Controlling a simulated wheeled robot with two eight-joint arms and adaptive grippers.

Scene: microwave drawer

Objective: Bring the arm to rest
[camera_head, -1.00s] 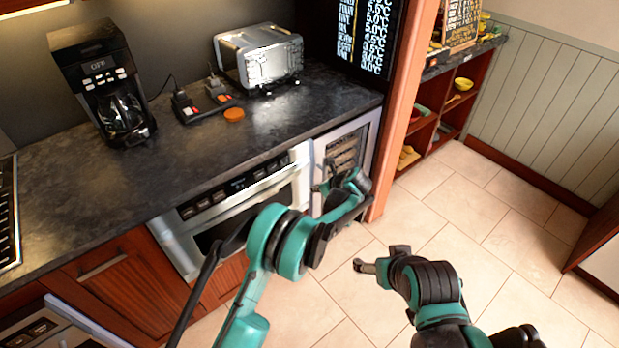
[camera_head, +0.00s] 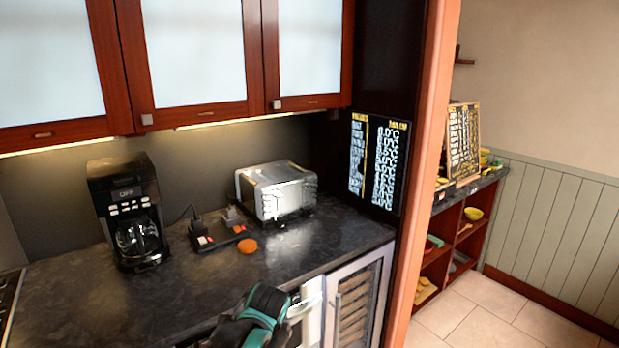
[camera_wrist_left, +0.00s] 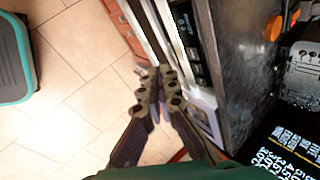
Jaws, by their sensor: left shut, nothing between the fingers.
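In the left wrist view my left gripper (camera_wrist_left: 161,80) is shut, with nothing held between its fingers. It is beside the front of the built-in microwave drawer (camera_wrist_left: 186,37), above the tiled floor; I cannot tell whether it touches the front. In the head view only a teal and black part of my left arm (camera_head: 262,312) shows at the bottom edge, in front of the counter, and the gripper itself is hidden. A small part of the appliance front (camera_head: 307,312) shows there beside the arm. My right gripper is in neither current view.
The dark counter (camera_head: 110,303) holds a coffee maker (camera_head: 130,215), a toaster (camera_head: 277,190), a socket block (camera_head: 217,232) and an orange disc (camera_head: 247,246). A wine cooler (camera_head: 357,300) is right of the arm. Tiled floor (camera_head: 480,310) is clear at the lower right.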

